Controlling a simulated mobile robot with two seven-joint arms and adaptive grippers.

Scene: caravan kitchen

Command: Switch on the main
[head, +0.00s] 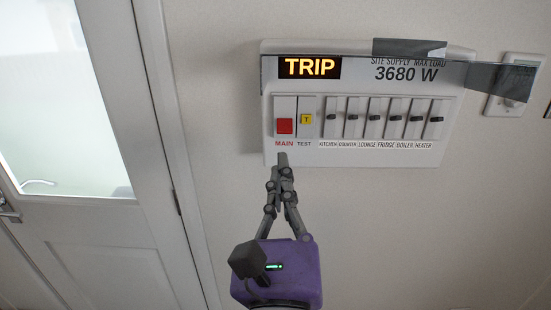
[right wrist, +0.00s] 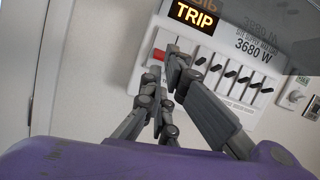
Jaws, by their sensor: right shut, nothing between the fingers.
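A white switch panel (head: 390,155) hangs on the wall, with a lit display (head: 309,67) reading TRIP. The main switch (head: 285,126) is red and sits at the panel's left, labelled MAIN. The yellow test button (head: 306,119) is right beside it. My right gripper (head: 282,158) is shut and empty, its fingertips just below the main switch, over the lower panel edge. In the right wrist view the fingertips (right wrist: 172,50) show close to the red main switch (right wrist: 158,55); I cannot tell whether they touch the panel. My left gripper is not in view.
A row of several black-lever breakers (head: 374,116) runs right of the test button, labelled kitchen to heater. A transparent cover (head: 420,60) sits along the panel's top. A wall switch (head: 514,84) is at the right, a door with frosted glass (head: 65,100) at the left.

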